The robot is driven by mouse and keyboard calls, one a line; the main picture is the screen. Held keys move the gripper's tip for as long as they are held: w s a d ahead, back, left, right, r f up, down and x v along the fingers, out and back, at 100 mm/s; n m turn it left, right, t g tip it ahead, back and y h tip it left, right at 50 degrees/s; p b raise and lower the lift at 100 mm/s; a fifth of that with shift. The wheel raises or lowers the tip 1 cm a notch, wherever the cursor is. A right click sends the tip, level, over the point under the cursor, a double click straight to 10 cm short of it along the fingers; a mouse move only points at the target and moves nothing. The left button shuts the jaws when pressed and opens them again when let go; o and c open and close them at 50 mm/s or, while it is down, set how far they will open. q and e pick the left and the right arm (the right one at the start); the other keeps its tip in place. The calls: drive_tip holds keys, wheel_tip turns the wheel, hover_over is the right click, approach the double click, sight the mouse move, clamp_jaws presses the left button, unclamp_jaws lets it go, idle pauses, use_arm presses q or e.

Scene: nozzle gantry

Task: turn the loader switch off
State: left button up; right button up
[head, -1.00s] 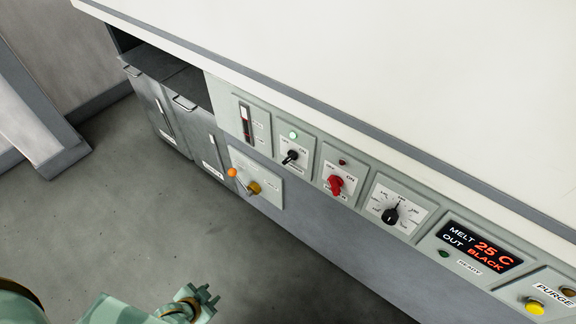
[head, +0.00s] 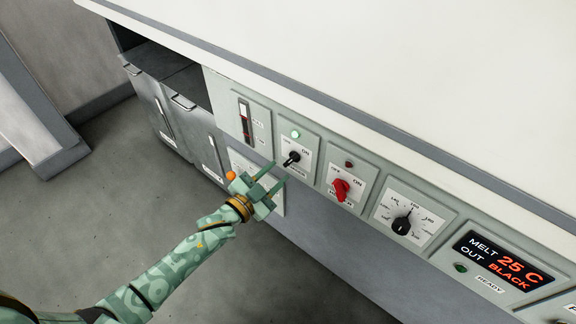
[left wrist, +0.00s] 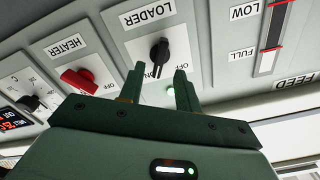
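The loader switch (head: 291,158) is a black knob on a pale plate in the front panel. Its handle slants between lower left and the ON label at upper right. A green lamp (head: 295,134) above it is lit. In the left wrist view the loader switch (left wrist: 159,53) shows under the LOADER label, beyond my fingertips. My left gripper (head: 276,177) is just in front of and below the knob. Its two fingers (left wrist: 158,72) are apart, with nothing between them and no clear contact with the knob. My right gripper is not in view.
Right of the loader are the red heater switch (head: 341,188), a black dial (head: 402,225) and a display (head: 497,262). A level gauge (head: 245,120) is on its left. An orange knob (head: 231,175) is close to my left gripper. The white top (head: 380,80) overhangs the panel.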

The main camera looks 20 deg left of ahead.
sight(288, 163)
use_arm(q)
drive_tip(key=b+x, duration=0.1)
drive_tip(key=x, duration=0.3)
drive_tip(key=shift+w+f, duration=0.1)
drive_tip(key=shift+w, duration=0.05)
drive_tip(key=shift+w+d, duration=0.2)
drive_tip(key=shift+w, duration=0.15)
drive_tip(key=shift+c, duration=0.6)
drive_tip(key=c, duration=0.5)
